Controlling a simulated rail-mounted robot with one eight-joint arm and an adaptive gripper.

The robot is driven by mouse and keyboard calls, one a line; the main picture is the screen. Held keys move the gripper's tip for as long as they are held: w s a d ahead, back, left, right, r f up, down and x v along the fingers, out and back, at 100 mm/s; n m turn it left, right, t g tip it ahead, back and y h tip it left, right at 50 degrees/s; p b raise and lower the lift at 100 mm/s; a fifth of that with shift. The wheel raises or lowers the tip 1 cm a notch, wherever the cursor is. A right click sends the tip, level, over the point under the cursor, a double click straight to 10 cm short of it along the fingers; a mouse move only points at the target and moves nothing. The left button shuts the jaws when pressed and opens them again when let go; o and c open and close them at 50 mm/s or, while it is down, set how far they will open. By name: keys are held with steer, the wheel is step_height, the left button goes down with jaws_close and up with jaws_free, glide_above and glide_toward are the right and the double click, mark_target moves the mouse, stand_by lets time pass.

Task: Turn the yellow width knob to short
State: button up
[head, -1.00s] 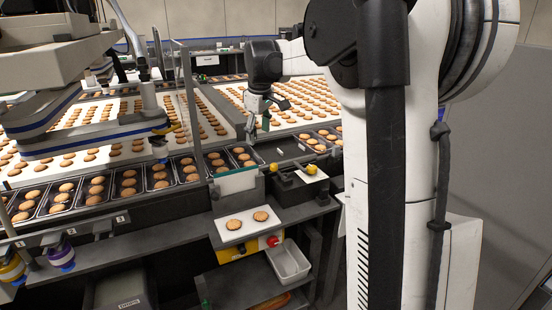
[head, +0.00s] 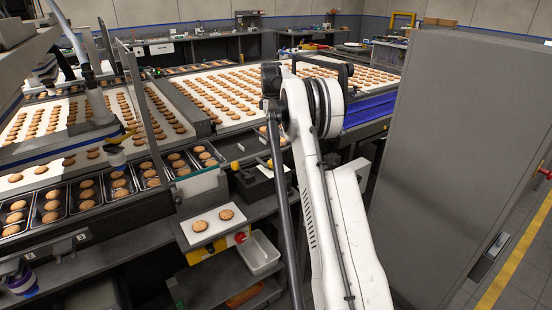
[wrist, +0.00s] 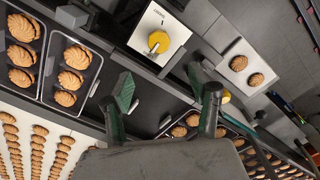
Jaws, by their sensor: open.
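A round yellow knob (wrist: 159,41) sits on a white plate (wrist: 141,33) in the wrist view. A pale mark on it points toward the lower left, and the small dark lettering on the plate is too small to read. In the head view this knob (head: 269,163) is on the dark unit beside the tray conveyor. A second yellow knob (head: 235,165) is left of it; it is partly hidden behind a finger in the wrist view (wrist: 224,97). My gripper (wrist: 161,93) is open and empty, its fingertips apart from the plated knob. The arm mostly hides the gripper in the head view.
A white plate with two biscuits (head: 190,235) lies left of my arm, above a red button (head: 240,237) and a grey bin (head: 258,252). Biscuit trays (head: 88,205) line the conveyor. A clear upright panel (head: 140,88) stands left. A grey cabinet (head: 455,140) stands right.

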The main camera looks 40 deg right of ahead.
mark_target(273, 161)
steer(key=f+p, duration=0.1)
steer(key=f, duration=1.3)
steer(key=shift+d, duration=0.2)
steer(key=shift+c, duration=0.4)
steer(key=c, duration=1.1)
